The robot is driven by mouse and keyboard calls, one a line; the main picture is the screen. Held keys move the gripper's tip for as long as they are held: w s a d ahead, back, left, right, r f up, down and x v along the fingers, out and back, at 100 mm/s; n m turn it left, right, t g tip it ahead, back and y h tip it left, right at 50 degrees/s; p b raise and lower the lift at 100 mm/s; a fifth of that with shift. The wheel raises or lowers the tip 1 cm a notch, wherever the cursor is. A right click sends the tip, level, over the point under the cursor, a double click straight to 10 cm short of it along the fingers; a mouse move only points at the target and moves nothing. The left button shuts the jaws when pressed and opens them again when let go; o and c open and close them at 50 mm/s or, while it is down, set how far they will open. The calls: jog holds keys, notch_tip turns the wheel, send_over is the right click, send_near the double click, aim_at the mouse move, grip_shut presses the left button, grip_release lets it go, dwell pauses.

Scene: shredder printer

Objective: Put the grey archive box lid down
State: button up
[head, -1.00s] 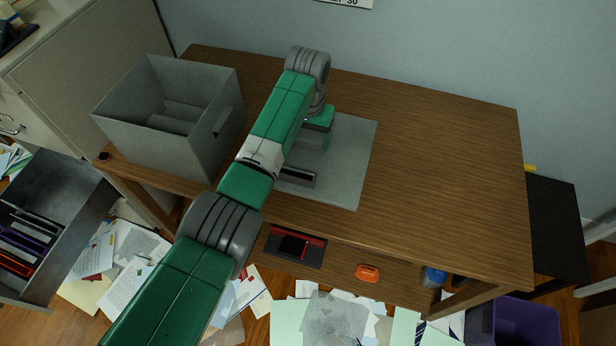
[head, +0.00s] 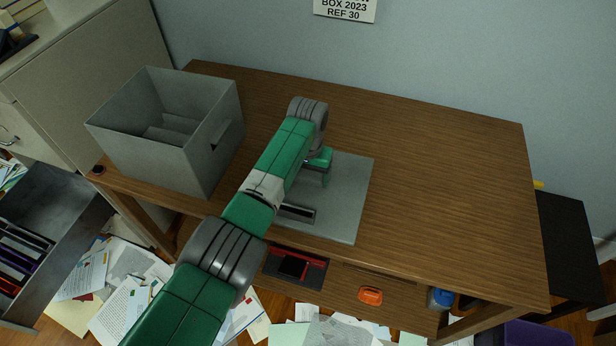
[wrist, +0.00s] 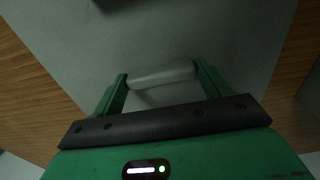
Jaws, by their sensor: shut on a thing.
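The grey archive box lid (head: 345,200) is a flat grey panel over the left-centre of the wooden desk, right of the grey archive box (head: 165,155). My gripper (wrist: 162,78) is shut on the lid's pale bar-shaped handle (wrist: 160,72), with a green finger at each end of it. The lid looks level and close to the desk top. I cannot tell whether it touches the wood. My arm hides the lid's left side in the head view. The box stands open on the desk's left end.
The desk top (head: 440,190) is clear to the right of the lid. A low shelf under the front edge holds an orange item (head: 370,295) and a blue-capped one (head: 438,298). An open drawer (head: 50,215) is at left. Papers (head: 120,275) litter the floor.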

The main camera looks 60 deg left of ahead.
aim_at(308, 177)
jog(key=shift+r, duration=0.1)
jog(key=o, duration=1)
notch_tip(308, 177, up, 12)
jog(key=p, duration=0.5)
